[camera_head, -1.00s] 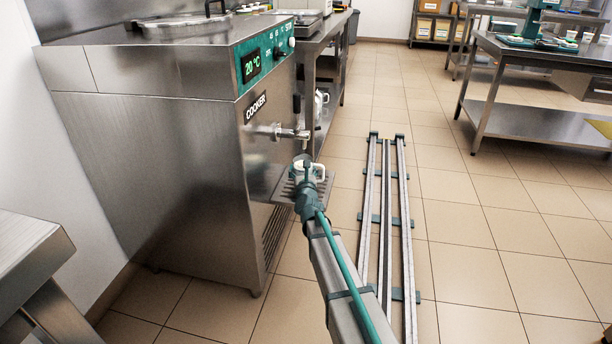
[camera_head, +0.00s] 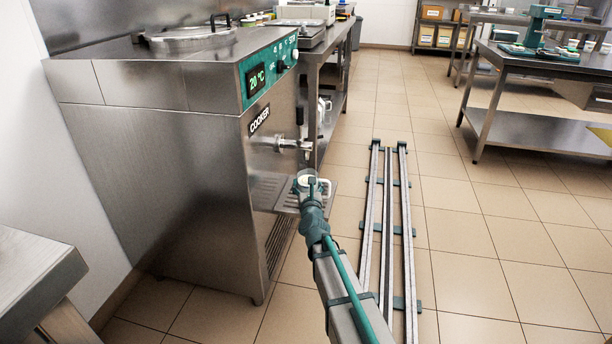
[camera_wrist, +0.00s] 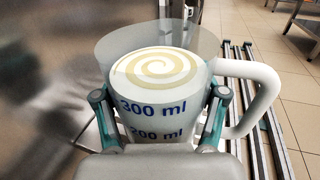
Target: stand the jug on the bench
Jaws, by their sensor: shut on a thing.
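My gripper (camera_wrist: 160,95) is shut on the jug (camera_wrist: 155,128), one finger on each side of its body. The jug is clear-walled and upright, with a white handle on the right and blue "300 ml" and "200 ml" marks. It holds a pale cream mix with a tan swirl on top. In the head view the jug (camera_head: 307,178) is small, below the cooker's tap (camera_head: 292,144) and over the drip shelf (camera_head: 287,198). I cannot tell whether it touches the shelf. A steel bench (camera_head: 328,62) stands behind the cooker, another (camera_head: 545,62) at the right.
The steel cooker (camera_head: 180,170) reading 20 °C fills the left. Floor rails (camera_head: 388,230) run beside my arm. The right bench carries a teal machine (camera_head: 541,25) and small items. A steel table corner (camera_head: 35,265) is at the lower left. Tiled floor between is open.

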